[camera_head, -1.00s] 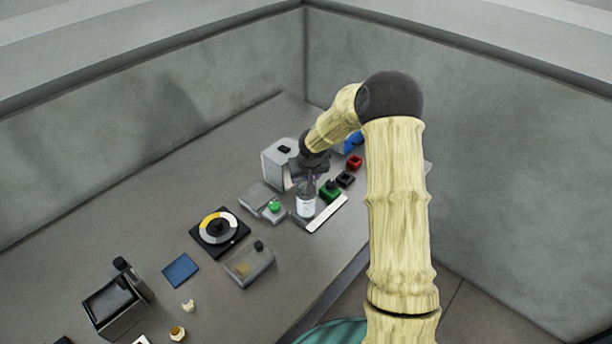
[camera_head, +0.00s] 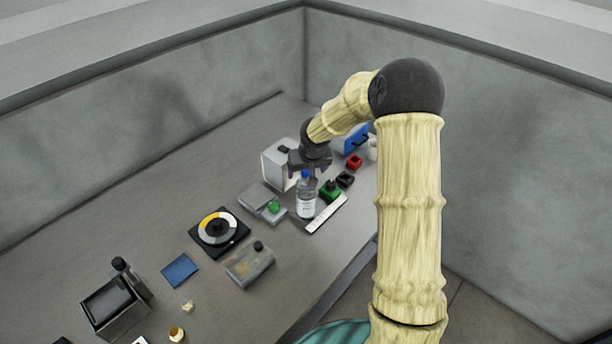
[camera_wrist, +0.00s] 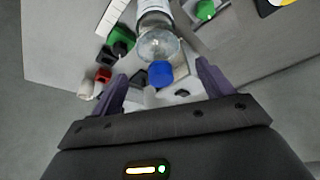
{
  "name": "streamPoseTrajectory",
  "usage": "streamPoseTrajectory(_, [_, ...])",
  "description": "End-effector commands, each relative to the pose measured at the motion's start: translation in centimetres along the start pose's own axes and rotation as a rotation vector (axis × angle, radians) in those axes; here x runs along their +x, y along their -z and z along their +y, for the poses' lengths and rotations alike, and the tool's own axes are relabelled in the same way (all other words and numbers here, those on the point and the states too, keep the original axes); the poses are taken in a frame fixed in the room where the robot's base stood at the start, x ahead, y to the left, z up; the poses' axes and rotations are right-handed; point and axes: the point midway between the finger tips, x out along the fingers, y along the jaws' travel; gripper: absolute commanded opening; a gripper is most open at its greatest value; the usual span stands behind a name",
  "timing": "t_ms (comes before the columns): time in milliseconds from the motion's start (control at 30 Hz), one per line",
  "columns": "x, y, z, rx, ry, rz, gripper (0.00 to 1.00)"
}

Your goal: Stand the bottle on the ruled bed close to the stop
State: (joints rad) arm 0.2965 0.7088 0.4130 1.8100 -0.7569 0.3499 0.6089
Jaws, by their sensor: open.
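The clear bottle (camera_head: 306,201) with a blue cap and white label stands upright beside the white ruled strip (camera_head: 326,215) of the bed, close to the green block (camera_head: 330,190), which may be the stop. I cannot tell whether they touch. My gripper (camera_head: 307,170) is open and empty, just above and behind the bottle. In the wrist view the bottle (camera_wrist: 157,40) points its blue cap toward the gap between my spread fingers (camera_wrist: 160,82), with nothing gripped. The green block (camera_wrist: 122,38) and ruled strip (camera_wrist: 112,16) also show there.
A grey box (camera_head: 276,160) stands behind the bottle. A grey block with a green button (camera_head: 274,207) is close on its left. Red (camera_head: 354,161) and black (camera_head: 345,179) small blocks lie to the right. The dial plate (camera_head: 219,230) is further left.

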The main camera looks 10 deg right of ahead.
Motion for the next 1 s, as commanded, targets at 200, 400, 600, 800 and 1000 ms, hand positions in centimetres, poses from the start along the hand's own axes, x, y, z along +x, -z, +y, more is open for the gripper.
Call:
streamPoseTrajectory(200, [-4.2,0.0,0.1,0.002,-0.001,0.003,0.79])
streamPoseTrajectory(400, [-7.0,0.0,0.1,0.001,-0.002,0.001,0.79])
streamPoseTrajectory(600, [-7.6,-0.1,-0.1,-0.001,0.0,-0.001,0.79])
streamPoseTrajectory(800, [-7.6,-0.1,0.0,-0.001,0.0,-0.001,0.79])
streamPoseTrajectory(1000, [-7.6,0.0,0.0,-0.001,0.0,-0.001,0.79])
